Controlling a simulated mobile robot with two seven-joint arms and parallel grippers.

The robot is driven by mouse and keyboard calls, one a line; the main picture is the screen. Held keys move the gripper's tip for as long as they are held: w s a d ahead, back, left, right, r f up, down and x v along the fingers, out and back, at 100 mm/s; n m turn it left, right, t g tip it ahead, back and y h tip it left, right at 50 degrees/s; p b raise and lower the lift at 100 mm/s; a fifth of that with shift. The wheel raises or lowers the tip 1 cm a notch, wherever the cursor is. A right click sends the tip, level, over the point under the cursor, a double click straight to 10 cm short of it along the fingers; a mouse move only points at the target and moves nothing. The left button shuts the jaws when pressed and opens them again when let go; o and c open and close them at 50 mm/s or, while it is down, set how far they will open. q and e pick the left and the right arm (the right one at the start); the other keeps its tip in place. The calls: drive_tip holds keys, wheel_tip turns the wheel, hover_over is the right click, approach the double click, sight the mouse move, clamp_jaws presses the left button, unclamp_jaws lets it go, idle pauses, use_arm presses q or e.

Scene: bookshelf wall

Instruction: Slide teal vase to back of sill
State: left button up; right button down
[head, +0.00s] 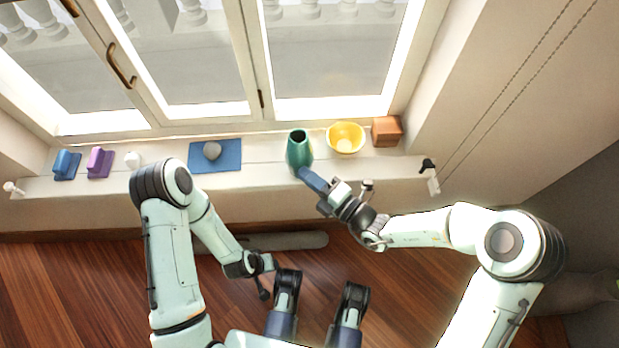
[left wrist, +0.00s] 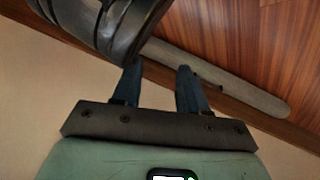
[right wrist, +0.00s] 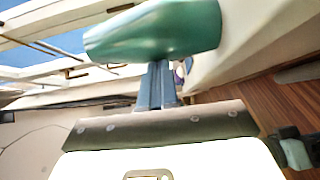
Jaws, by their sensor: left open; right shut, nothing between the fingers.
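The teal vase (head: 299,150) stands upright on the white window sill (head: 262,176), between a blue mat and a yellow bowl. My right gripper (head: 303,172) is shut with nothing between its fingers. Its fingertips are at the front of the vase, low on its side. In the right wrist view the vase (right wrist: 155,32) lies just beyond the closed fingers (right wrist: 158,66); they look to be touching it or very close. My left gripper (left wrist: 160,72) is open and empty, low in front of the wall below the sill.
The yellow bowl (head: 345,138) and a brown wooden box (head: 386,131) stand right of the vase. The blue mat (head: 231,156) with a grey stone (head: 211,150) lies left. Farther left are a white item (head: 133,160), a purple item (head: 99,163) and a blue item (head: 66,164). The window frame (head: 215,115) bounds the back.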

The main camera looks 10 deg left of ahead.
sight(308, 155)
drive_tip(key=w, duration=0.2)
drive_tip(key=w+a, duration=0.1)
drive_tip(key=w, duration=0.1)
drive_tip(key=w+p, duration=0.1)
drive_tip(key=w, duration=0.1)
drive_tip(key=shift+w+a, duration=0.1)
drive_tip(key=shift+a, duration=0.25)
use_arm(q)
drive_tip(key=shift+w+d+r+t, duration=0.2)
drive_tip(key=shift+w+r+t, duration=0.2)
drive_tip(key=shift+w+r, duration=0.8)
